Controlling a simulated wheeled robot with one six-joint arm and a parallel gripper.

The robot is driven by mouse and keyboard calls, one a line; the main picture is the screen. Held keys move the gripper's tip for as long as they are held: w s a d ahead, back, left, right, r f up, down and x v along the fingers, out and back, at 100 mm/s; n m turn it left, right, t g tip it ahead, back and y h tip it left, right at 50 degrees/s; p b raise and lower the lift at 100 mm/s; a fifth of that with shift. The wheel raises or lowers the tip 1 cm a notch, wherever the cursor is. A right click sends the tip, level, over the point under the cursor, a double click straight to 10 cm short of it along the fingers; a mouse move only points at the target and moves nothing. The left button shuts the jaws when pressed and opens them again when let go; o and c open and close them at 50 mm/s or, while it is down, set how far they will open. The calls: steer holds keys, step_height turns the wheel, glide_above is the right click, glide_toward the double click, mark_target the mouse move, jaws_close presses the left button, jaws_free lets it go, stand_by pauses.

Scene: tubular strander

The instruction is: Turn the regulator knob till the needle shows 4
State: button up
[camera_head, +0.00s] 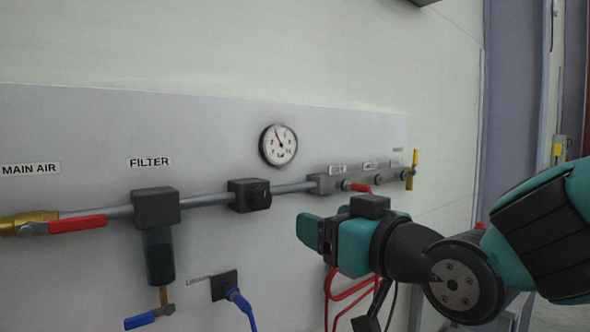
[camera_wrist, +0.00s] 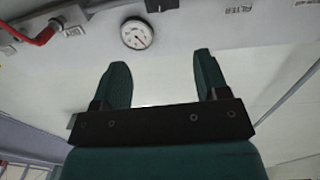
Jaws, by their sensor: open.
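The regulator (camera_head: 249,195) is a black block on the grey pipe, with a round dark knob (camera_head: 262,198) on its front. The white pressure gauge (camera_head: 278,145) with a black rim is above it and a little right. Its red needle points up and left in the head view; the numerals are too small to read surely. The wrist view, turned over, shows the gauge (camera_wrist: 137,33) and part of the regulator (camera_wrist: 162,5) at the top edge. My gripper (camera_head: 310,232) is below and right of the knob, apart from it. Its fingers (camera_wrist: 160,64) are open and empty.
Left are the filter (camera_head: 156,208) and a red-handled valve (camera_head: 77,224). Right is a manifold (camera_head: 325,183) with a red lever and a yellow-handled valve (camera_head: 414,170). Blue (camera_head: 241,305) and red hoses (camera_head: 345,293) hang below. The panel around the gauge is clear.

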stand_by(0.3)
steer(key=p, duration=1.5)
glide_toward(264, 201)
steer(key=shift+n, duration=0.3)
steer(key=x, duration=0.8)
steer(key=shift+w+a+r, duration=0.1)
steer(key=shift+w+a, duration=0.1)
steer(key=shift+w, duration=0.05)
steer(key=shift+w+a, duration=0.4)
steer(key=shift+w, duration=0.1)
